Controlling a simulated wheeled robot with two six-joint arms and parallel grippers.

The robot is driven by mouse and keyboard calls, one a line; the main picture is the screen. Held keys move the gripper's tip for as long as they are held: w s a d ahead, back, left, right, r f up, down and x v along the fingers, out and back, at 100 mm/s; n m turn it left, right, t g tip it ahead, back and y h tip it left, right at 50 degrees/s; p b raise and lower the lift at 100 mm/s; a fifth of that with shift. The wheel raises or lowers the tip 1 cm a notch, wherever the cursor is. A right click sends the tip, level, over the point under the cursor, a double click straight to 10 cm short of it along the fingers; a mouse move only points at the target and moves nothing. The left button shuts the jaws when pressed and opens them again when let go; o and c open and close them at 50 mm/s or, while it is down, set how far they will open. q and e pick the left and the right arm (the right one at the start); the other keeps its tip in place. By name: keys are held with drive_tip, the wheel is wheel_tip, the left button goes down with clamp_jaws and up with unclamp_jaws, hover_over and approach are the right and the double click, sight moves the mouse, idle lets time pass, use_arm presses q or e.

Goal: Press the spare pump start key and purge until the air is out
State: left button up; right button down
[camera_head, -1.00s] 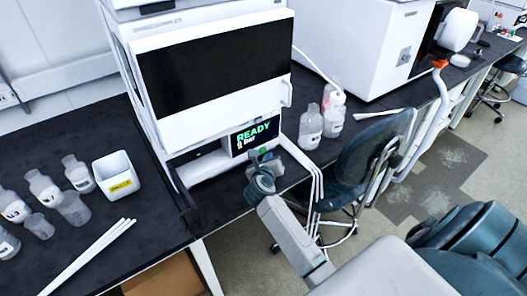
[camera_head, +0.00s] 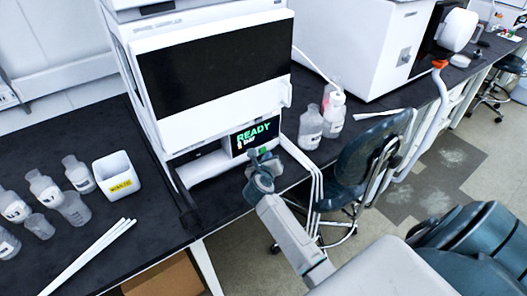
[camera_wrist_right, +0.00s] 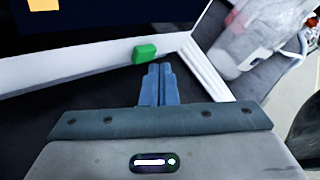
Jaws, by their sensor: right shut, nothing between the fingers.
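The pump stack (camera_head: 215,115) is a tall white instrument on the black bench. Its small dark display (camera_head: 254,135) reads READY in green, with a smaller "bar" line below. The green start key (camera_wrist_right: 145,53) sits on the white lower edge of the front in the right wrist view. My right gripper (camera_head: 256,156) is in front of the display's lower edge and hides most of the key in the head view. My left gripper is out of view.
Several clear bottles (camera_head: 45,188) and a white yellow-labelled tub (camera_head: 117,174) stand left on the bench. White rods (camera_head: 90,255) lie in front. Two bottles (camera_head: 310,128) stand right of the stack, near white tubes (camera_head: 313,170). A dark chair (camera_head: 365,150) is close to my right arm.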

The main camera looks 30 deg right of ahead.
drive_tip(key=shift+w, duration=0.7)
idle(0.6)
drive_tip(key=shift+r, duration=0.1)
drive_tip(key=shift+s+p, duration=0.5)
drive_tip(key=shift+s, duration=0.45)
drive_tip(key=shift+s, duration=0.1)
drive_tip(key=shift+s+p, duration=1.15)
drive_tip(key=shift+s, duration=1.25)
